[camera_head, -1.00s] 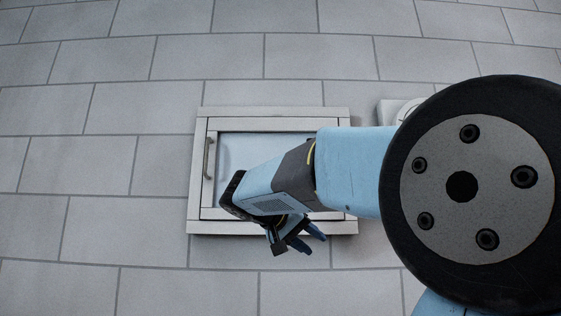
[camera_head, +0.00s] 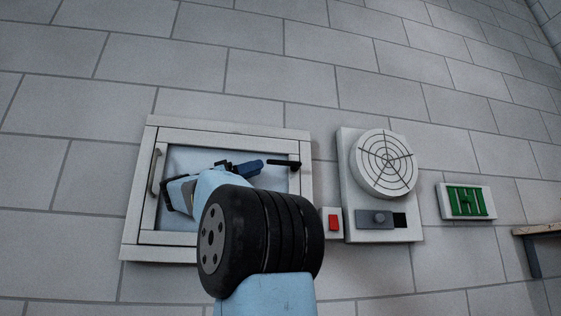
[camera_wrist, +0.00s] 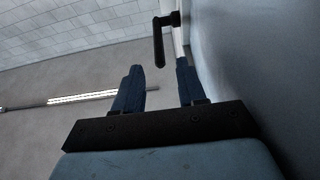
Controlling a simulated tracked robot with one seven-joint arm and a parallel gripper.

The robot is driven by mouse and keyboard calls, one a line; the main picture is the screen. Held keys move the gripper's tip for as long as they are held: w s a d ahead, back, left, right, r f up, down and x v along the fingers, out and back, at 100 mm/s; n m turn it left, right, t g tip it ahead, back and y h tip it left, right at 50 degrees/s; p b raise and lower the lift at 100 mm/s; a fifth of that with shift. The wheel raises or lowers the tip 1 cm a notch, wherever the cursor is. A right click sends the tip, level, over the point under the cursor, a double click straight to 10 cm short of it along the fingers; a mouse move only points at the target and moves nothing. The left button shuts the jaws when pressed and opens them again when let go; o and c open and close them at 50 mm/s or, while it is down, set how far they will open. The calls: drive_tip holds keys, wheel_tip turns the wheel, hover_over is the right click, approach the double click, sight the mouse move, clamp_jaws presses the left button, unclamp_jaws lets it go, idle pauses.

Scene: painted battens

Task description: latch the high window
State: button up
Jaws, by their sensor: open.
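The high window (camera_head: 225,128) is a white frame around a pale blue pane, and its sash looks flush with the frame. A black lever latch (camera_head: 283,163) sits at its right side, lying about level with its free end to the left. My gripper (camera_head: 254,166) is in front of the pane, pointing right, just left of the latch. In the wrist view my gripper (camera_wrist: 160,66) has its two dark blue fingers apart, with nothing held. The latch (camera_wrist: 159,45) shows there just ahead, its free end lined up with the gap between the fingertips. I cannot tell whether they touch.
A pale bar handle (camera_head: 154,171) is on the window's left side. Right of the window are a red switch (camera_head: 333,223), a round-grilled vent panel (camera_head: 384,165) and a green sign (camera_head: 466,201). A wooden-topped ledge (camera_head: 540,230) stands at the far right.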

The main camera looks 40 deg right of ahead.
sight(281, 160)
drive_tip(key=x, duration=0.9)
drive_tip(key=shift+s+d, duration=0.1)
drive_tip(key=shift+d, duration=0.15)
clamp_jaws()
